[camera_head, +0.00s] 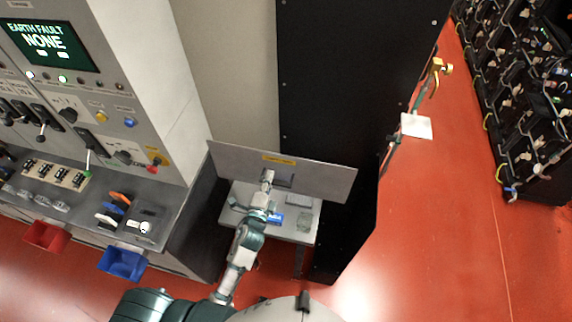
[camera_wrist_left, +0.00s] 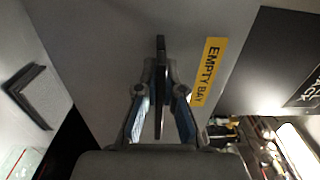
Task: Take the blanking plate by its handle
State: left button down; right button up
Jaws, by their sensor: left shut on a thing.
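The blanking plate (camera_head: 328,182) is a wide grey panel with a yellow label, slightly tilted in the head view, in front of the dark cabinet. In the left wrist view the plate (camera_wrist_left: 105,50) fills the middle, and its label reads "EMPTY BAY". Its handle (camera_wrist_left: 160,55) is a dark upright bar. My left gripper (camera_head: 268,177) is at the middle of the plate. In the left wrist view its two fingers (camera_wrist_left: 160,90) are shut on the handle, one on each side. Whether the plate touches the cabinet is unclear. My right gripper is not in view.
A small grey table (camera_head: 300,232) with a blue item (camera_head: 277,218) stands below the plate. A control desk with blue (camera_head: 122,263) and red (camera_head: 45,236) bins is at left. Open red floor (camera_head: 440,230) lies right, with battery racks (camera_head: 530,100) beyond.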

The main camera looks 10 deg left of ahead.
pick_arm(q)
jog(key=shift+s+r, duration=0.15)
jog(key=shift+s, duration=1.45)
